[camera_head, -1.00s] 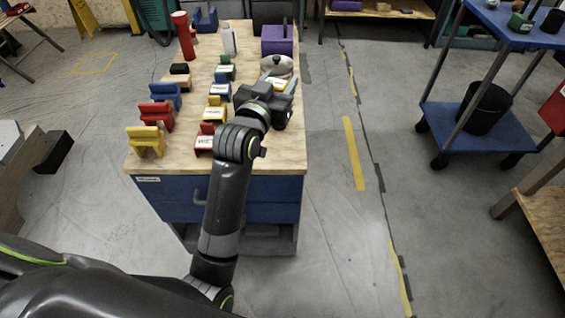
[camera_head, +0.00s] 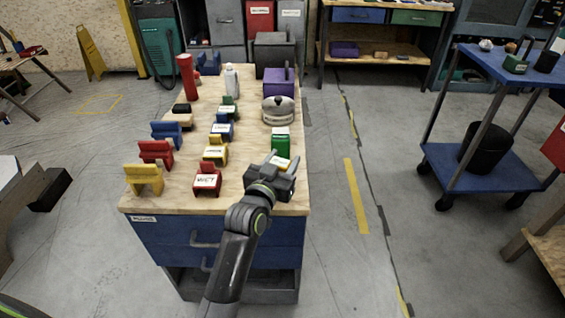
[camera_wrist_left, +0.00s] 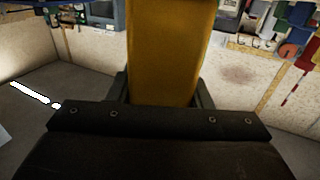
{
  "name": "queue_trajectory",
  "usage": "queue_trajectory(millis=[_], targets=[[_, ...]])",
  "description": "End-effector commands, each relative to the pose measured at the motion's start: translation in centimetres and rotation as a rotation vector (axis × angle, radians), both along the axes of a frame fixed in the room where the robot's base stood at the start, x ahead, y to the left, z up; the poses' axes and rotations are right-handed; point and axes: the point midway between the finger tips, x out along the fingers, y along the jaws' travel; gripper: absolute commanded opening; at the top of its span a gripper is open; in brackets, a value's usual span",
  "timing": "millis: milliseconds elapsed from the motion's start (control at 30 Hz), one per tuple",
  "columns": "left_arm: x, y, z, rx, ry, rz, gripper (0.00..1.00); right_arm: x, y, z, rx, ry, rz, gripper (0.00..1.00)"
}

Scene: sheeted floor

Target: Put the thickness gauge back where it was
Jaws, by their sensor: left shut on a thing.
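My left gripper (camera_head: 284,170) is above the near right part of the wooden bench top. It is shut on a yellow thing, which I take to be the thickness gauge (camera_wrist_left: 166,50). In the left wrist view the gauge fills the space between the fingers and extends upward. In the head view only a little of it shows at the fingertips. A green block with a white label (camera_head: 281,139) stands just beyond the gripper. I cannot tell whether the gauge touches it. My right gripper is not in view.
Labelled stands in green, blue, yellow and red (camera_head: 208,179) line the middle of the bench. Blue, red and yellow (camera_head: 144,178) stands line its left. A round grey-lidded thing (camera_head: 278,111) and a purple box (camera_head: 280,83) stand farther back. A blue cart (camera_head: 480,168) is at right.

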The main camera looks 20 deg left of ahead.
Motion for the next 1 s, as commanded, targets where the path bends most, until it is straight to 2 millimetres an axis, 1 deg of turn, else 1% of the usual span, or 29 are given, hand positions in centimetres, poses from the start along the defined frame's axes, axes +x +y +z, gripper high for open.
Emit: queue_trajectory(millis=[167, 300, 333, 500, 1000], targets=[[0.01, -0.01, 0.13, 0.0, -0.002, 0.0, 0.19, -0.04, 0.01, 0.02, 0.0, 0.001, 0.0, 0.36], [0.0, -0.01, -0.26, 0.0, -0.001, 0.0, 0.19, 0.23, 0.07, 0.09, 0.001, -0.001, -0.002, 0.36], [0.0, -0.01, -0.31, 0.0, 0.0, 0.0, 0.47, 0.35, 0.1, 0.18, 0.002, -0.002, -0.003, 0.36], [0.0, 0.0, -0.24, 0.0, 0.0, 0.0, 0.67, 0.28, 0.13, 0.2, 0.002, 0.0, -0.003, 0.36], [0.14, 0.14, 0.19, 0.001, 0.001, 0.001, 0.67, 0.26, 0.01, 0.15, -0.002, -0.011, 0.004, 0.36]])
